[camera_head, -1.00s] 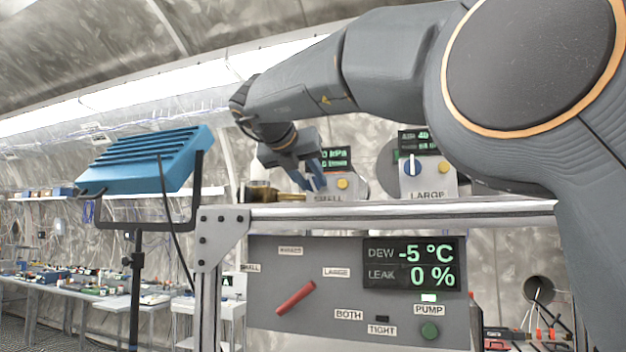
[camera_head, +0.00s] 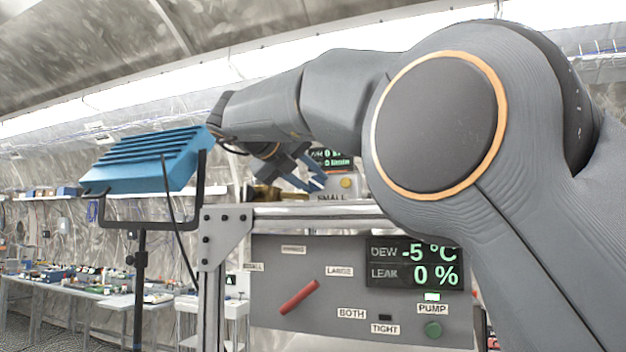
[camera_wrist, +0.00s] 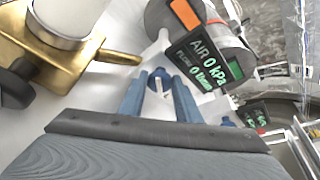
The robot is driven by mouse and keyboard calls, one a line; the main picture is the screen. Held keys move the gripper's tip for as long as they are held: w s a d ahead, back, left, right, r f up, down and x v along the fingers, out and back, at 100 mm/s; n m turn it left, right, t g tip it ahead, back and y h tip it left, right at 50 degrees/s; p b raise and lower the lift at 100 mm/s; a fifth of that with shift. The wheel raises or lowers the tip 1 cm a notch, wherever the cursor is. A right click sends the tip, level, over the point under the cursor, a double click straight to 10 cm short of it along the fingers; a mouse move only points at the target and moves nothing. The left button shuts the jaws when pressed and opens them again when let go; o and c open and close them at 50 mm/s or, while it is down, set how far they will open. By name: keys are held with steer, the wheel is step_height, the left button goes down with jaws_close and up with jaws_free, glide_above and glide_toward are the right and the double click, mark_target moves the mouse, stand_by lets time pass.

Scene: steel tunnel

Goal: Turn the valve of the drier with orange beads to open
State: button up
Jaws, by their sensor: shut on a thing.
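The drier with orange beads is a grey cylinder with an orange window (camera_wrist: 186,14), at the top of the wrist view. Its dark display (camera_wrist: 205,55) reads AIR 0 kPa, with a second line at 0. Below and left of the display is the valve, a blue knob with a white pointer bar (camera_wrist: 158,84). My gripper (camera_wrist: 159,98) has its blue fingers on both sides of this knob and is shut on it. In the head view my gripper (camera_head: 308,180) is tilted at the SMALL unit (camera_head: 333,196), and the knob is hidden.
A brass fitting (camera_wrist: 60,55) with a nozzle lies close left of my fingers. A second display (camera_wrist: 252,113) is at the right. A grey panel (camera_head: 272,290) with a red lever (camera_head: 298,297) reads DEW -5 °C, LEAK 0 %. A blue lamp (camera_head: 150,160) stands left.

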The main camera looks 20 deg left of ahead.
steer(key=shift+r, duration=0.1)
steer(key=o, duration=1.1)
steer(key=shift+a, duration=0.1)
steer(key=shift+c, duration=0.2)
steer(key=shift+s+r, duration=0.1)
